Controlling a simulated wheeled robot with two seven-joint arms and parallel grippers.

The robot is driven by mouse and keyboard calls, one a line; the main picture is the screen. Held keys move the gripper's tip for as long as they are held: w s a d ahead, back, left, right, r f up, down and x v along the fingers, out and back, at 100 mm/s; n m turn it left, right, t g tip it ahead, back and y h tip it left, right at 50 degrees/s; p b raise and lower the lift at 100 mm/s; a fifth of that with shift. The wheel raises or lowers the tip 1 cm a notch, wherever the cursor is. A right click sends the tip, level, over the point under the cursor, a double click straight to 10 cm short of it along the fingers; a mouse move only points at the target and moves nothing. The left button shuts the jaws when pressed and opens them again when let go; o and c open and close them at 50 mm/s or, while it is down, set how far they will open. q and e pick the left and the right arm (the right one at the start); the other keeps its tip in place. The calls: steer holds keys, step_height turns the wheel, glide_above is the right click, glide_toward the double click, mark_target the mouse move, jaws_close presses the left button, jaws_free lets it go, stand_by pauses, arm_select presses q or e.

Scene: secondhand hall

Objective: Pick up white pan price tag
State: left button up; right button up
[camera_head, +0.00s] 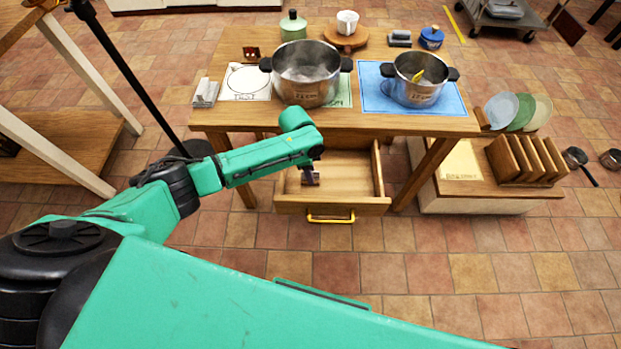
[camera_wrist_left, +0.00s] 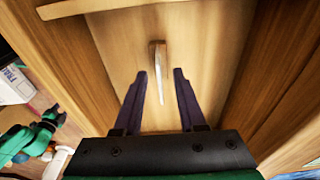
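My left gripper (camera_head: 308,168) reaches down into the open drawer (camera_head: 350,183) under the table in the head view. In the left wrist view the left gripper (camera_wrist_left: 160,76) is open, its two dark fingers apart. A small thin tag (camera_wrist_left: 159,72), brown at the top and pale along its edge, stands edge-on between and just beyond the fingertips, over the drawer floor. No gap or contact with the fingers can be judged exactly. No writing on it is readable. In the head view a small brown piece (camera_head: 311,179) shows at the gripper tip.
On the table (camera_head: 232,118) stand a large pot (camera_head: 305,88) and a smaller pot (camera_head: 415,92) on a blue mat (camera_head: 372,97). Wooden drawer walls (camera_head: 378,172) close in around the gripper. A low stand with a rack (camera_head: 515,160) is at the right.

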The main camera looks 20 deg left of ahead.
arm_select(q)
jaws_close()
